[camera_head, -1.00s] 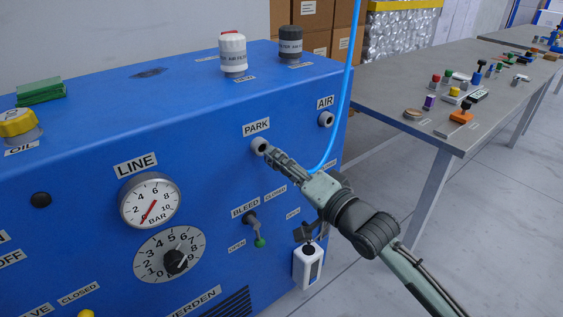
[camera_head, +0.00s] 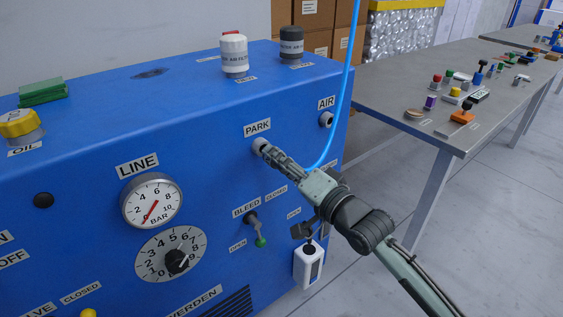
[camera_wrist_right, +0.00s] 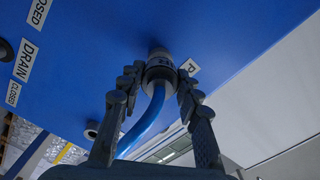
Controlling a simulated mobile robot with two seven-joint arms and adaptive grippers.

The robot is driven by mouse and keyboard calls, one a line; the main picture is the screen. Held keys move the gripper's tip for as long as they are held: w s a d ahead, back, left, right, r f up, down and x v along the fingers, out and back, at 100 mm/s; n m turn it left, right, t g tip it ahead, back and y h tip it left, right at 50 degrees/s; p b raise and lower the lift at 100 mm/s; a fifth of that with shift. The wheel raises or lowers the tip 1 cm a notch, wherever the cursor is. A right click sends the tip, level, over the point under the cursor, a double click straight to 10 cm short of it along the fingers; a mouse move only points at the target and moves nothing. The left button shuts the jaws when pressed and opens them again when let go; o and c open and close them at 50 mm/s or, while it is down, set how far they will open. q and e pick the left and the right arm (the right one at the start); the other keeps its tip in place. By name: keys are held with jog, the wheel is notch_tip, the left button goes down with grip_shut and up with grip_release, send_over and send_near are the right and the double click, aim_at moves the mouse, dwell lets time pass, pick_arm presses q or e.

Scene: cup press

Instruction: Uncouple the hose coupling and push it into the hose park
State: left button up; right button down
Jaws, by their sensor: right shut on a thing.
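My right gripper (camera_head: 266,150) is at the PARK fitting (camera_head: 259,144) on the blue machine's front, under the PARK label. In the right wrist view its fingers (camera_wrist_right: 158,80) are shut around the grey hose coupling (camera_wrist_right: 159,69). The coupling's far end meets the dark fitting on the blue panel; I cannot tell how deep it sits. The blue hose (camera_head: 342,100) runs from the coupling and rises past the machine's right corner. The AIR port (camera_head: 326,119), up and right of PARK, is bare. My left gripper is not in view.
Below the gripper are the bleed lever (camera_head: 252,220) and a white padlock-like box (camera_head: 308,265). The LINE gauge (camera_head: 152,201) is at left. Filters (camera_head: 234,54) stand on the machine's top. A grey table (camera_head: 400,90) with small parts is at right.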

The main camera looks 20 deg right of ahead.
jog(key=shift+x, duration=1.05)
jog(key=c, duration=1.1)
grip_release()
jog(key=shift+o, duration=0.6)
jog(key=shift+s, duration=0.1)
jog(key=v, duration=1.2)
